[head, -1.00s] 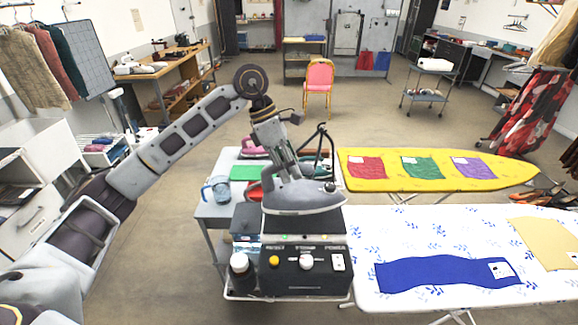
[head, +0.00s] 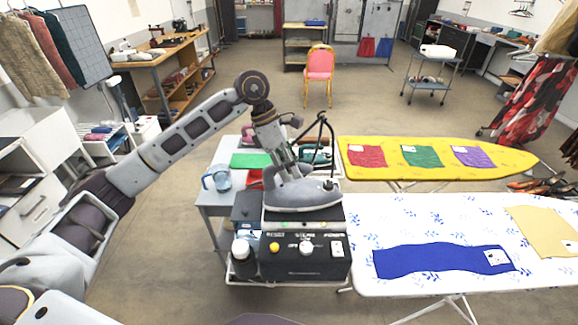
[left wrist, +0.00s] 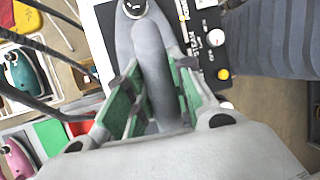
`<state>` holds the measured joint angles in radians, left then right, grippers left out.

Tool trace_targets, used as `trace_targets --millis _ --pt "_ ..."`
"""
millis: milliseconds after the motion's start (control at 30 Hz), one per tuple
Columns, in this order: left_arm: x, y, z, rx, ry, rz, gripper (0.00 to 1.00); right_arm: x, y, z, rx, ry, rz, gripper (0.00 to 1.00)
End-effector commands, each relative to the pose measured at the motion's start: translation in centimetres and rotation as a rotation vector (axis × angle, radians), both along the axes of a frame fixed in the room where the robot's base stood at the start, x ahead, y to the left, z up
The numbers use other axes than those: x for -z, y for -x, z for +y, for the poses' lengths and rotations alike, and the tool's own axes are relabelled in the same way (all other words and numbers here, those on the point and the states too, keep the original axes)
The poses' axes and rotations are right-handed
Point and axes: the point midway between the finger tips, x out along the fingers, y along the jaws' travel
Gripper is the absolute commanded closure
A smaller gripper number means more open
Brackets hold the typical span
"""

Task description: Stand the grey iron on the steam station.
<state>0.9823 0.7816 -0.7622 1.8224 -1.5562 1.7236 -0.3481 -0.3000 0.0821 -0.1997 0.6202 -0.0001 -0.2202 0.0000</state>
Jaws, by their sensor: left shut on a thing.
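The grey iron (head: 302,193) is level, with its sole at or just above the top of the black steam station (head: 306,262); I cannot tell whether it touches. My left gripper (head: 284,166) comes from above and is shut on the iron's handle. In the left wrist view, the green-padded fingers (left wrist: 152,95) lie on both sides of the grey handle (left wrist: 150,60), with the station's control panel (left wrist: 212,40) to the right. The iron's sole is hidden there. My right gripper is out of view.
A black cord stand (head: 325,150) rises behind the iron. A white ironing board (head: 440,285) and a yellow one (head: 430,165) lie at right.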

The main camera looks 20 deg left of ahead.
Motion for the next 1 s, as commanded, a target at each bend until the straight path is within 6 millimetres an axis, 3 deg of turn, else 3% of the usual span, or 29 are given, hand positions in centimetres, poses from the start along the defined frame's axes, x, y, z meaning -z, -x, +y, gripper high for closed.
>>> trace_targets --millis 200,233,367,1000 --pt "0.09 -0.04 -0.03 0.0 0.003 -0.004 1.0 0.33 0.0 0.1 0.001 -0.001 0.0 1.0" --pt "0.25 0.01 -0.01 0.0 0.0 0.0 0.73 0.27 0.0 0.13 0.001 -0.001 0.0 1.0" --pt "0.22 0.0 0.0 0.0 0.0 0.0 0.56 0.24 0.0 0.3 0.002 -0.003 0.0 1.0" --pt "-0.66 -0.1 0.31 -0.001 0.0 -0.002 0.55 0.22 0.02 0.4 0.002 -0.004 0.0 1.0"
